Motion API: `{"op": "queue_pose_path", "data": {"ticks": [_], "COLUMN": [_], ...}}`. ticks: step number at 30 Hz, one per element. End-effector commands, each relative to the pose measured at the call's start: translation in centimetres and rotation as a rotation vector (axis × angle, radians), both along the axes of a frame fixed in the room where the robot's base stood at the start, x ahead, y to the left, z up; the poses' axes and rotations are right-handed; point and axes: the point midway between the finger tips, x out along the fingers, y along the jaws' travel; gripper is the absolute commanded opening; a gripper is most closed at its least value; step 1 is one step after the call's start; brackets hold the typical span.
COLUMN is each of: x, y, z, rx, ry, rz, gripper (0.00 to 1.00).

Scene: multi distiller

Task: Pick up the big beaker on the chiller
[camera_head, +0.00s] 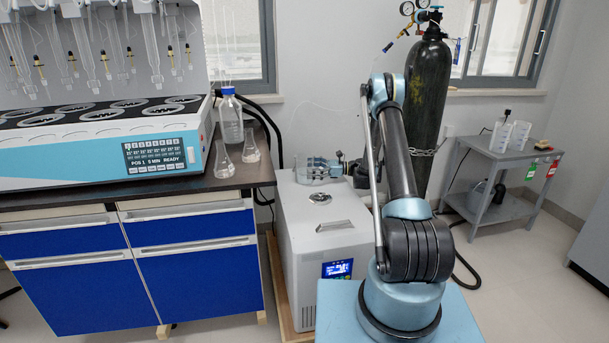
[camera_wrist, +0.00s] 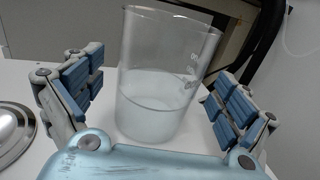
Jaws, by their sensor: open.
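The big beaker (camera_wrist: 152,105) is clear glass, part filled with a pale liquid, and stands on the white top of the chiller. In the head view the beaker (camera_head: 312,176) shows small at the chiller's back edge, partly hidden by my gripper. The chiller (camera_head: 303,225) is a white box with a lit blue display on its front. My gripper (camera_wrist: 152,98) is open, with one blue-padded finger on each side of the beaker. A gap shows between each finger and the glass. In the head view my gripper (camera_head: 322,168) reaches in from the right.
A round metal lid (camera_wrist: 14,130) lies left of the beaker on the chiller top, which also has a handle (camera_head: 334,225). A lab bench (camera_head: 225,182) with flasks and a bottle stands left. A dark gas cylinder (camera_head: 428,110) stands behind my arm. A grey cart (camera_head: 500,153) is at right.

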Motion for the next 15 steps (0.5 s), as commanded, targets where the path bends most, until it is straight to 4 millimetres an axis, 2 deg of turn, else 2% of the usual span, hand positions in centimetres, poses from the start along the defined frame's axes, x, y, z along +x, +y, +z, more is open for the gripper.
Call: {"op": "queue_pose_path", "data": {"ticks": [5, 12, 13, 15], "x": [-0.2, -0.2, -0.2, -0.2], "y": [2.3, 2.5, 2.5, 2.5], "z": [0.0, 0.0, 0.0, 0.0], "rx": [0.000, 0.000, 0.000, 0.000], "ry": [0.000, 0.000, 0.000, 0.000], "rz": [0.001, 0.000, 0.000, 0.000], "gripper": [0.95, 0.95, 0.91, 0.75]}}
